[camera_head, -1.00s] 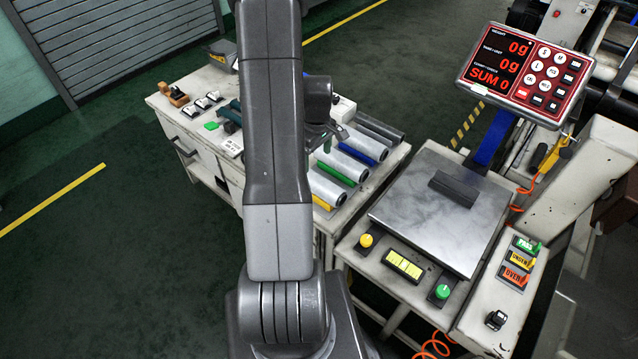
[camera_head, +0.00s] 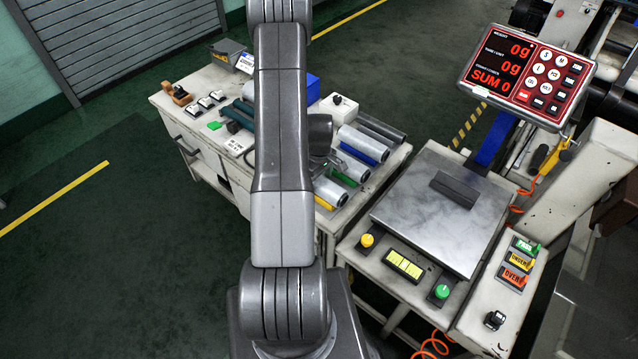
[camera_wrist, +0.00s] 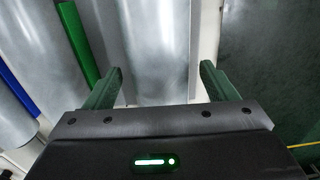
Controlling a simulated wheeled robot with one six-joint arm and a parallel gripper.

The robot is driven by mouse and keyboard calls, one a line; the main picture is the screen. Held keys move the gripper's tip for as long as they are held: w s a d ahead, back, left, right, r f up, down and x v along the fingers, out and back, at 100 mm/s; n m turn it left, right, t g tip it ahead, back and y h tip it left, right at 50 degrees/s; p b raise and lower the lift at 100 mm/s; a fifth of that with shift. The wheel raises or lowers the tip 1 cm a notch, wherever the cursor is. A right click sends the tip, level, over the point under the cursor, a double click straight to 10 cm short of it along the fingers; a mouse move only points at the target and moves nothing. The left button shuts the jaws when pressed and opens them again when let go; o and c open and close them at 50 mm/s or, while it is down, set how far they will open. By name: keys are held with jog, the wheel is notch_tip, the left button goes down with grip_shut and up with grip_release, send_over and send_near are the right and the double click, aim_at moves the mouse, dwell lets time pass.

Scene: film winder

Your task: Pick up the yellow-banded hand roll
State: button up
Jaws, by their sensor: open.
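The yellow-banded hand roll (camera_head: 332,190) is a silver cylinder lying nearest the front of the side bench, with a yellow strip along its side. My arm partly covers it in the head view. My gripper (camera_wrist: 161,72) is open, its two green fingers apart. In the wrist view a silver roll (camera_wrist: 160,45) lies between and beyond the fingertips. It is right of the green strip, so it appears to be the yellow-banded one, but its yellow does not show there. I cannot tell whether the fingers touch it.
The green-banded roll (camera_head: 349,167) and the blue-banded roll (camera_head: 362,146) lie close beside it, with grey bars (camera_head: 382,130) behind. The weighing scale (camera_head: 430,215), holding a dark block (camera_head: 455,189), stands to the right. Open floor (camera_head: 120,250) lies left.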

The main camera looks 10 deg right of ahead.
jog(key=shift+f, duration=0.1)
jog(key=c, duration=1.3)
